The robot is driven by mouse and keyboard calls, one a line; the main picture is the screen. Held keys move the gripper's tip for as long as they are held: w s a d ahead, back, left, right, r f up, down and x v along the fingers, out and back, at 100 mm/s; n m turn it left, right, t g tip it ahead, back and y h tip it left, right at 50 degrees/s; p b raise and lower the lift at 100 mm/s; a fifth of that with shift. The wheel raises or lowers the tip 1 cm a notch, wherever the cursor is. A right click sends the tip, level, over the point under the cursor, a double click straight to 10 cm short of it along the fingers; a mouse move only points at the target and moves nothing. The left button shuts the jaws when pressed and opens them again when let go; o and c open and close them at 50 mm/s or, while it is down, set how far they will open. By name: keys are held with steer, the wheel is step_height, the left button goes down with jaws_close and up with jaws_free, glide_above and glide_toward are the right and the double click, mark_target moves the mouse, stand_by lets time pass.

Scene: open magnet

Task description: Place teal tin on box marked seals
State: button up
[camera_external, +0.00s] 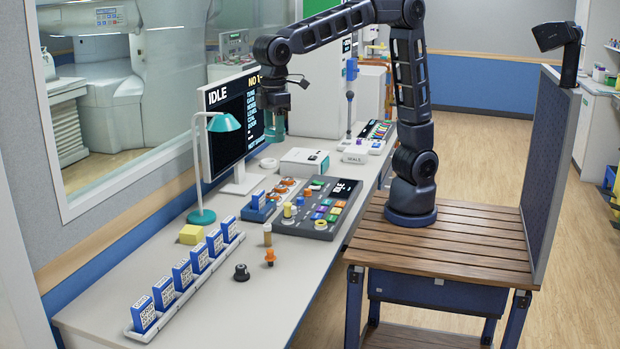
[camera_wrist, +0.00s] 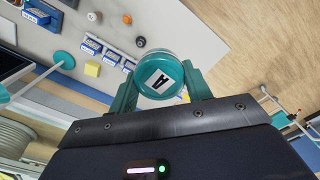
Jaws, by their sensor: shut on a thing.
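The teal tin (camera_wrist: 160,78) has a white label with a black A on its round face. In the wrist view it sits between the two teal fingers of my gripper (camera_wrist: 158,88), which is shut on it. In the external view my gripper (camera_external: 275,128) hangs in front of the monitor, above the far part of the desk. The tin is hard to tell from the fingers there. A small white box (camera_external: 355,158), whose label seems to read SEALS, lies on the desk to the right of my gripper, near the desk's right edge.
A larger white box (camera_external: 303,161) stands between my gripper and the small box. A control panel (camera_external: 316,206) lies nearer. A lever (camera_external: 350,112) stands behind the small box. The monitor (camera_external: 232,120) and teal lamp (camera_external: 222,124) are at left. Blue cartons (camera_external: 182,274) line the near left edge.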

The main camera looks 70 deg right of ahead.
step_height(320, 180, up, 4)
steer(key=w+d+m, duration=0.1)
steer(key=w+d, duration=0.5)
steer(key=w, duration=0.3)
steer(key=w+d+m, duration=0.2)
steer(key=w+d, duration=0.3)
steer(key=w, duration=0.3)
steer(key=w+d+r+m, duration=0.1)
steer(key=w+d, duration=0.6)
steer(key=d, duration=0.3)
steer(key=w+d+m, duration=0.2)
steer(key=w+d, duration=0.6)
steer(key=d, duration=0.3)
steer(key=w+d+m, duration=0.1)
steer(key=w+d, duration=0.2)
steer(key=d, duration=0.7)
steer(key=w+d+m, duration=0.1)
steer(key=w+d, duration=0.1)
steer(key=d, duration=0.9)
steer(key=s+d+m, duration=0.2)
steer(key=s+d, duration=0.1)
steer(key=d, duration=1.5)
steer(key=s+d+m, duration=0.3)
steer(key=d, duration=1.5)
steer(key=m, duration=0.4)
glide_above(356, 150)
steer(key=f, duration=4.7)
steer(key=shift+a, duration=0.2)
